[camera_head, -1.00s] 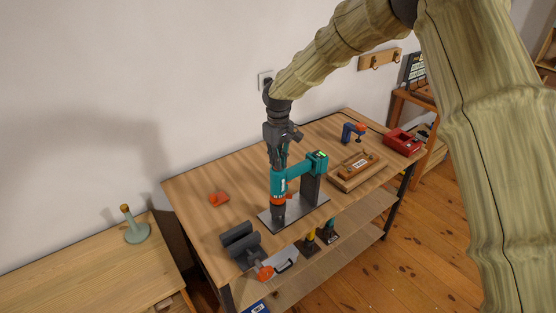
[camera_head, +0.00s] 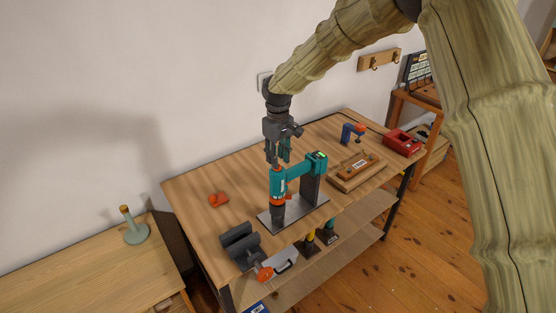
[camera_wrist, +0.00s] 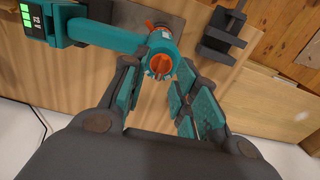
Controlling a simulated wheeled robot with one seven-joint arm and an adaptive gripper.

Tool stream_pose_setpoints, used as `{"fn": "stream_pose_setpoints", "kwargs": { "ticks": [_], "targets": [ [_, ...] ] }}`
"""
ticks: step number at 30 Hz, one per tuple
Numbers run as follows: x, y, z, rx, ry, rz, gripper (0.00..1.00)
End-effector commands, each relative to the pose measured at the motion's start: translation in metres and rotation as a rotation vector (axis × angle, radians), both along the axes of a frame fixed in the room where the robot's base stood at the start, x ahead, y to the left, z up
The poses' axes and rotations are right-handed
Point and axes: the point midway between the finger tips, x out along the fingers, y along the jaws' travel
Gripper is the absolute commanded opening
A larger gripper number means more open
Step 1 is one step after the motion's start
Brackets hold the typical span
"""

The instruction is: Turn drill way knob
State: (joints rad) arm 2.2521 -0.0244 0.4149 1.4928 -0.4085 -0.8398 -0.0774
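A teal drill (camera_head: 292,181) stands upright on a grey base plate on the wooden workbench (camera_head: 198,185). In the wrist view, the end of the drill (camera_wrist: 110,36) faces the camera and carries an orange knob (camera_wrist: 160,62) with a raised grip. My gripper (camera_head: 279,160) points down just above the drill's head. In the wrist view my gripper (camera_wrist: 157,88) is open, with its teal-padded fingers apart and nothing between them. The knob lies beyond the fingertips, nearer the left finger. Whether that finger touches the drill body is unclear.
A dark grey cradle (camera_head: 240,246) and an orange piece (camera_head: 218,199) lie left of the drill. A wooden box (camera_head: 357,170), a blue clamp (camera_head: 352,132) and a red case (camera_head: 402,142) lie to the right. The wall is behind the bench.

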Motion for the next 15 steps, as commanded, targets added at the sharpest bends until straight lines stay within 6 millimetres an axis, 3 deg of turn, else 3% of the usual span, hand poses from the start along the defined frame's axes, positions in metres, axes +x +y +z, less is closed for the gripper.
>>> {"fn": "stream_pose_setpoints", "kwargs": {
  "ticks": [9, 15],
  "targets": [
    [0.001, -0.001, 0.060, 0.001, -0.003, -0.001, 0.29],
    [0.001, -0.001, 0.088, 0.000, -0.001, -0.002, 0.29]
  ]
}}
